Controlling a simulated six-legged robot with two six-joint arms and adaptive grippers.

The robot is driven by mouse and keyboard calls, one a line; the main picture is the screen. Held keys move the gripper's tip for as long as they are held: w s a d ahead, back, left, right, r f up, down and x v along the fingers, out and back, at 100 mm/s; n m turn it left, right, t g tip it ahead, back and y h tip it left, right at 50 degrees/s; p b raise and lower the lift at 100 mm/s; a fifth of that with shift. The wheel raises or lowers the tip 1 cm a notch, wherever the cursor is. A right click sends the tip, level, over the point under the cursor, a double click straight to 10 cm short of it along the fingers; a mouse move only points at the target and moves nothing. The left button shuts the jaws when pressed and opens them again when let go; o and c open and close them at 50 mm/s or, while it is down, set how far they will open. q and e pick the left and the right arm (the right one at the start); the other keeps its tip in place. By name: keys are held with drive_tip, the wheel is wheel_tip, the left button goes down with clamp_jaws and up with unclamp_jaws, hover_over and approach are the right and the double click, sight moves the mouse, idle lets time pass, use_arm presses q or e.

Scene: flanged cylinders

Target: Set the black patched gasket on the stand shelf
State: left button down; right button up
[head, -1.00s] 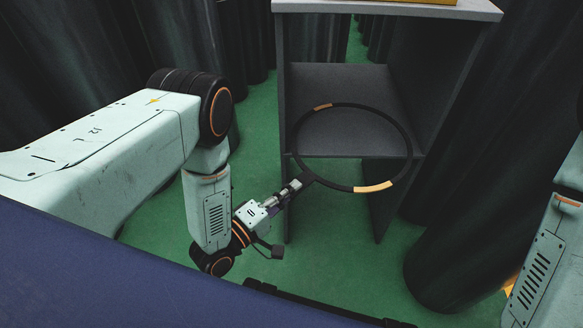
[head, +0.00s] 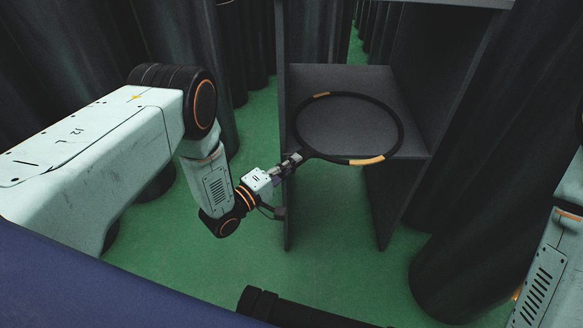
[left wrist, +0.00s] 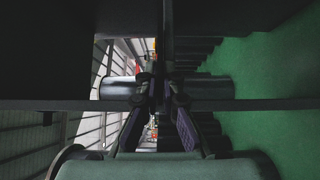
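The gasket (head: 322,156) is a thin black ring with orange patches. In the head view it lies over the grey stand shelf (head: 305,82), nearly level with it; I cannot tell whether it touches. My left gripper (head: 292,162) is shut on the gasket's near-left rim, by the shelf's front left edge. In the left wrist view the two fingers (left wrist: 162,92) come close together on a dark bar, probably the gasket seen edge-on. My right gripper is out of view.
The shelf sits between the stand's left side panel (head: 284,195) and right side panel (head: 440,80), under its top board (head: 430,2). Black cylinders (head: 455,265) stand close on the right and behind. Green floor (head: 330,270) is open in front.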

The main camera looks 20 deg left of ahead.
use_arm(q)
drive_tip(key=shift+r, duration=0.1)
drive_tip(key=c, duration=2)
unclamp_jaws()
drive_tip(key=shift+f, duration=0.25)
drive_tip(key=o, duration=0.5)
drive_tip(key=shift+c, duration=0.2)
drive_tip(key=shift+r, duration=0.1)
